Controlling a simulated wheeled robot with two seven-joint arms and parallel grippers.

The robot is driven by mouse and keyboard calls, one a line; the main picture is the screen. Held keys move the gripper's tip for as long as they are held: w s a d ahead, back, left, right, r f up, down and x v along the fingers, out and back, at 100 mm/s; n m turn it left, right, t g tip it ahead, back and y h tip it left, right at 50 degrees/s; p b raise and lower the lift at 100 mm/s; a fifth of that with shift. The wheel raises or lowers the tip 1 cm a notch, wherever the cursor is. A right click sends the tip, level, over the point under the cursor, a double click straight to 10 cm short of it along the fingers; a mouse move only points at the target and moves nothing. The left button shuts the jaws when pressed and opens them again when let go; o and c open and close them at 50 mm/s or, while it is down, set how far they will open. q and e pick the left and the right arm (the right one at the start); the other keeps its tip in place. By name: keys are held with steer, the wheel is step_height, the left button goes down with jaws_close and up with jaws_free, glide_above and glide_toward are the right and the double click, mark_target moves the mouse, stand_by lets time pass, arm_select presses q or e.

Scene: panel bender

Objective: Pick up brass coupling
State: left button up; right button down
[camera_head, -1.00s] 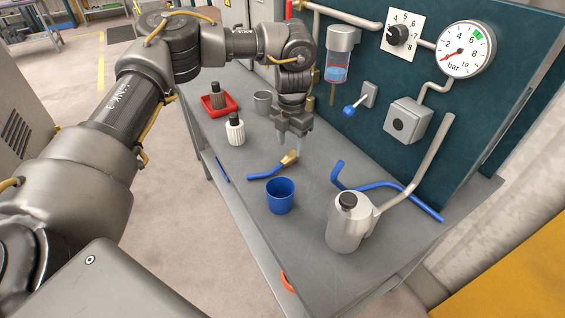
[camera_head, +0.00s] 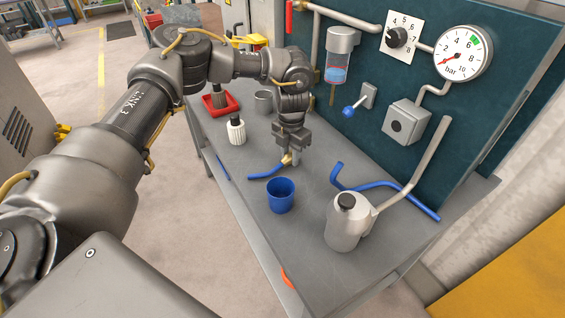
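The brass coupling (camera_head: 287,159) sits on the end of a short blue hose (camera_head: 266,172) on the grey bench. My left gripper (camera_head: 292,158) points down right at the coupling, with its fingertips low beside or around it. The fingers partly cover the coupling, so I cannot tell whether they touch it or have closed on it. My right gripper is not in view.
A blue cup (camera_head: 281,196) stands just in front of the hose. A metal oil can (camera_head: 345,228) and a bent blue hose (camera_head: 385,185) are to the right. A white ribbed bottle (camera_head: 236,130), red tray (camera_head: 233,103) and grey cup (camera_head: 263,103) lie left. A teal panel (camera_head: 365,65) rises behind.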

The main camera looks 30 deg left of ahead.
arm_select(q)
steer(key=shift+c, duration=1)
steer(key=shift+r, duration=0.2)
steer(key=shift+r+b, duration=0.3)
steer(key=shift+b, duration=0.05)
step_height(320, 180, up, 2)
steer(key=shift+r+b, duration=0.1)
steer(key=shift+b, duration=0.45)
steer(key=s+d+r+b, duration=0.2)
steer(key=s+d+r, duration=0.6)
steer(key=d+r, duration=0.2)
steer(key=shift+d+b, duration=0.3)
steer(key=shift+d, duration=0.5)
